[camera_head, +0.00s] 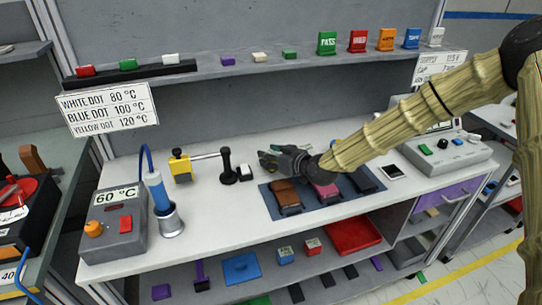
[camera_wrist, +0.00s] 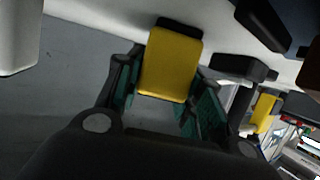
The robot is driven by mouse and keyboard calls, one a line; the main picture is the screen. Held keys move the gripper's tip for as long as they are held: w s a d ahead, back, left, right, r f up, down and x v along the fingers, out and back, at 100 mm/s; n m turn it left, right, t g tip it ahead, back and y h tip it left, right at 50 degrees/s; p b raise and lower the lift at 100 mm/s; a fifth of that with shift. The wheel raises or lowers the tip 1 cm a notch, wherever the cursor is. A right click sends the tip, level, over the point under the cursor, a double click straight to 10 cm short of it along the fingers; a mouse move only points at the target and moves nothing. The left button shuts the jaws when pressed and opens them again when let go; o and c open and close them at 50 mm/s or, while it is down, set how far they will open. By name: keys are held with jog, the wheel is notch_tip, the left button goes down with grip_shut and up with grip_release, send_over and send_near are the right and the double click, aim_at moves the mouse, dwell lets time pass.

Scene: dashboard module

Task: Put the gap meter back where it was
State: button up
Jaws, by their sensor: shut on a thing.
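My gripper (camera_head: 270,161) is shut on a yellow block with a black end, which I take to be the gap meter (camera_wrist: 170,65). In the wrist view it sits between the two green-padded fingers (camera_wrist: 162,98). In the head view the gripper hangs over the bench, right of the black stand and above the back edge of the dark mat; the held piece is mostly hidden there.
A yellow block with a black top (camera_head: 181,167) and a rod joins a black stand (camera_head: 228,166). A small white-topped block (camera_head: 246,173) is beside it. The dark mat (camera_head: 313,209) bears a brown (camera_head: 285,192) and a pink module (camera_head: 325,191).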

jog(key=o, duration=1.2)
jog(key=shift+f, duration=0.1)
jog(key=shift+r, duration=0.25)
jog(key=shift+s+d, duration=0.25)
jog(key=b+v, duration=0.1)
jog(key=v, duration=1)
jog(key=shift+s+r+b, duration=0.15)
jog(key=shift+b, duration=0.2)
